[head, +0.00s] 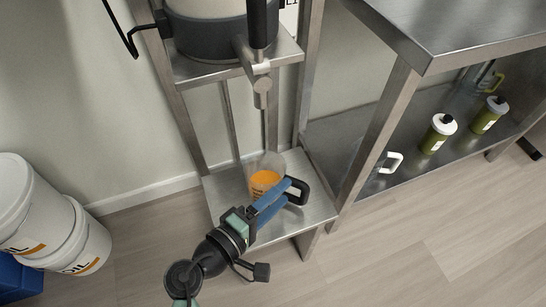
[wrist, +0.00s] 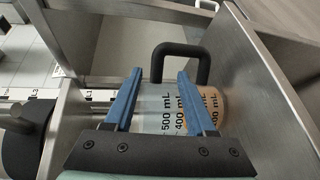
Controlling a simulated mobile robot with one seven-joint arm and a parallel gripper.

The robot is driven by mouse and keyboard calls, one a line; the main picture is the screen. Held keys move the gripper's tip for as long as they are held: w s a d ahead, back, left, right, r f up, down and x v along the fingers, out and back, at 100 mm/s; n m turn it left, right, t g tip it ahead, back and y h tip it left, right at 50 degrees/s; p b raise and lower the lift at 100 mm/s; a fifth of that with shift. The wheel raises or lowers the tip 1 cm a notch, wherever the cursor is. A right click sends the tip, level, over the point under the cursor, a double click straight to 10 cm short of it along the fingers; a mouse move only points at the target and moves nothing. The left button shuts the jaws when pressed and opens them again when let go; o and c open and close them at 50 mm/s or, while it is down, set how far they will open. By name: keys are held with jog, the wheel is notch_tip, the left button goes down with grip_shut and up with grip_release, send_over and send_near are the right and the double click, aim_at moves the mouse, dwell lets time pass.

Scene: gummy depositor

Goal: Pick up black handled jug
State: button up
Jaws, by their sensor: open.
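The black-handled jug (head: 265,181) stands on the low metal shelf of the stand, clear-walled with orange contents. Its black handle (head: 299,191) sticks out to the right. In the wrist view, the jug's marked wall (wrist: 172,118) shows behind the fingers, and the handle (wrist: 204,62) rises beyond them. My gripper (head: 277,194) is open, its blue fingers pointing at the handle. In the wrist view the gripper (wrist: 160,74) has its two fingertips apart, with the near part of the handle appearing between them. I cannot tell whether they touch it.
A dispenser with a metal nozzle (head: 262,93) hangs above the jug. Stand legs flank the shelf (head: 226,198). White buckets (head: 85,243) stand left. The front floor is clear.

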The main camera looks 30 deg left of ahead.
aim_at(294, 180)
jog(key=b+x, duration=0.1)
jog(key=x, duration=0.4)
jog(key=shift+w+d+r, duration=0.1)
jog(key=shift+r, duration=0.05)
grip_shut()
jog(key=shift+r, duration=0.1)
dwell(1.1)
